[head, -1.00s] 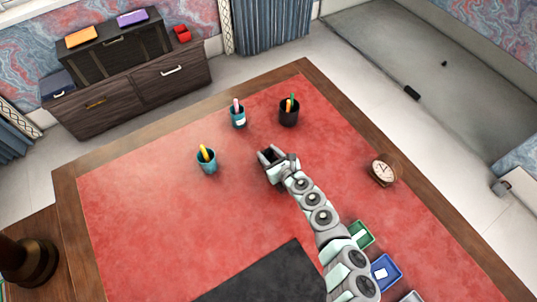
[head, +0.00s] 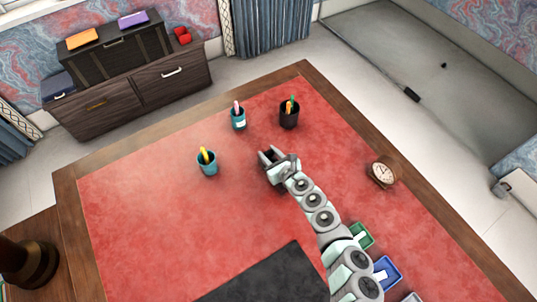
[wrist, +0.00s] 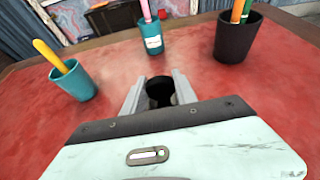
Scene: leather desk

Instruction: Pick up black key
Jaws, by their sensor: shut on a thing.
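My gripper (head: 268,154) is over the red desk top, right of its middle. In the wrist view my gripper (wrist: 159,86) has its two pale fingers on either side of a small black object, which looks like the black key (wrist: 160,92). The fingers are shut on it. Its rounded dark top shows between them, and its lower part is hidden by my gripper's body. In the head view I cannot make out the key; my gripper covers it.
A teal cup with a yellow pen (head: 207,165), a teal cup with a pink pen (head: 239,121) and a black cup with pens (head: 289,118) stand beyond my gripper. A clock (head: 382,173) stands to the right. Small trays (head: 386,272) lie beside my arm. The left desk area is clear.

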